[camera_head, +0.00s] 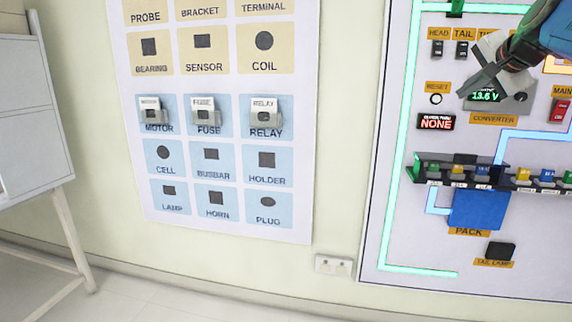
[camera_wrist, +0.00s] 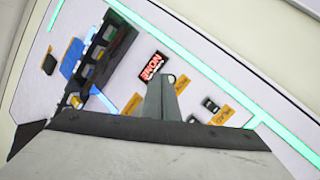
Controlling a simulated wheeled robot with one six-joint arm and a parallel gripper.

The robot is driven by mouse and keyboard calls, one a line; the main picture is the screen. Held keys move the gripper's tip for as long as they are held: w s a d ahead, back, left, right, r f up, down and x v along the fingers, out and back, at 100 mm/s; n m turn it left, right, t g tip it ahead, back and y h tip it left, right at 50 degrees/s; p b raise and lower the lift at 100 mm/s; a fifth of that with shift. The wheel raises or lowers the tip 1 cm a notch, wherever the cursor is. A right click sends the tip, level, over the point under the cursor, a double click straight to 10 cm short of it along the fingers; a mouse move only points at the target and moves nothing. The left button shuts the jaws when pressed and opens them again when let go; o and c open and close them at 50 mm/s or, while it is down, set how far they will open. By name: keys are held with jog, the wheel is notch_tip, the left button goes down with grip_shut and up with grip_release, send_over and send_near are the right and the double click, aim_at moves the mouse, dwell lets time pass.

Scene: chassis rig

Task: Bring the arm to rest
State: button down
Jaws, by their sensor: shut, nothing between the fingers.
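My gripper (camera_head: 472,91) shows at the upper right of the head view, with the arm coming in from the top right corner. Its fingers are shut with nothing between them and point left and down, in front of the panel near the converter display (camera_head: 486,95), which reads 13.6 V. In the wrist view, my gripper (camera_wrist: 168,78) also shows as closed grey fingers in the middle. From these views I cannot tell its exact distance from the panel.
The rig panel (camera_head: 395,235) has a fuse row (camera_head: 470,170), a blue pack (camera_head: 478,208), a tail lamp (camera_head: 500,250) and a red "NONE" display (camera_head: 436,122). Left of it hangs a labelled board (camera_head: 225,235) with several boxes. A grey cabinet (camera_head: 30,110) stands far left.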

jog(key=s+a+f+n+g, duration=0.1)
jog(key=s+a+f+n, duration=0.1)
jog(key=s+a+f, duration=0.35)
jog(key=s+a+f+n+g+y, duration=0.1)
jog(key=s+a+f+n, duration=0.15)
jog(key=f, duration=0.55)
jog(key=s+a+f+n+g, duration=0.2)
jog(key=s+a+f, duration=0.2)
jog(key=s+f, duration=0.15)
jog(key=s+a+f+n+g, duration=0.1)
jog(key=s+a+f+n, duration=0.1)
jog(key=s+f, duration=0.7)
jog(key=s+a+f+n+g, duration=0.2)
jog(key=s+f+n, duration=0.3)
jog(key=s+f, duration=0.4)
notch_tip(320, 180, down, 6)
jog(key=shift+a+r, duration=0.2)
jog(key=shift+r, duration=0.05)
jog(key=shift+s, duration=0.1)
